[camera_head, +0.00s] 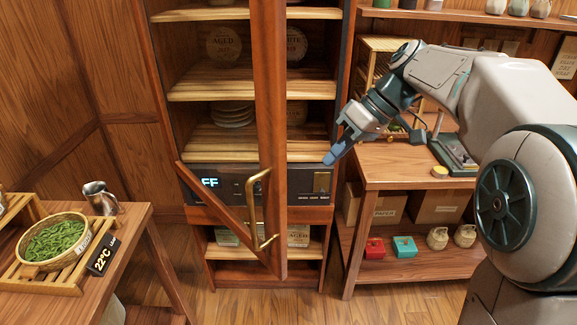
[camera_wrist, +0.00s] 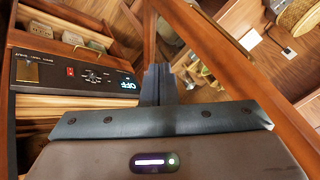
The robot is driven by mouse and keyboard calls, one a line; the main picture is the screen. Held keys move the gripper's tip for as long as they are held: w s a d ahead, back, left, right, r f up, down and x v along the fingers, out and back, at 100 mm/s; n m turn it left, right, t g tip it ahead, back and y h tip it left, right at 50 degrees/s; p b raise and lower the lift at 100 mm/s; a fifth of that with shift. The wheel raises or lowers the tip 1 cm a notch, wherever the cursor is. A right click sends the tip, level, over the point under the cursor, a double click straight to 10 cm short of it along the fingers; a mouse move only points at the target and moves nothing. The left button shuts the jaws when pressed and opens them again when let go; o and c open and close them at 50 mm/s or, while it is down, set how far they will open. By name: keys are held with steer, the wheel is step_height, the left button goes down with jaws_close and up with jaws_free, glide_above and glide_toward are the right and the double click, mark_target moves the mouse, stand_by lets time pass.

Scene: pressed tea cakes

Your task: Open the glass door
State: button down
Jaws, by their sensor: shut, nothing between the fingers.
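The glass door (camera_head: 272,120) of the tall wooden cabinet stands partly open, swung out from its left side. Its wooden frame is clear to see, the glass hardly. A brass handle (camera_head: 253,205) is on its free upright. My gripper (camera_head: 329,159) is to the right of this upright, in front of the cabinet's right side near the control panel. In the wrist view my gripper's fingers (camera_wrist: 158,80) are together and empty. There the panel lies to their left and the door frame (camera_wrist: 235,75) to their right. I cannot tell whether the fingers touch the door.
The dark control panel (camera_head: 312,185) reads OFF. Cabinet shelves (camera_head: 235,90) hold round tea cakes. A wooden side table (camera_head: 400,165) with boxes and jars stands close at right. A table at left holds a basket of green leaves (camera_head: 55,242) and a metal pitcher (camera_head: 100,198). Floor before the cabinet is clear.

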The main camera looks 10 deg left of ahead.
steer(key=s+a+f+p, duration=0.2)
steer(key=s+a+f, duration=0.2)
steer(key=a+f, duration=0.3)
steer(key=shift+s+a+n, duration=0.3)
steer(key=shift+a, duration=0.55)
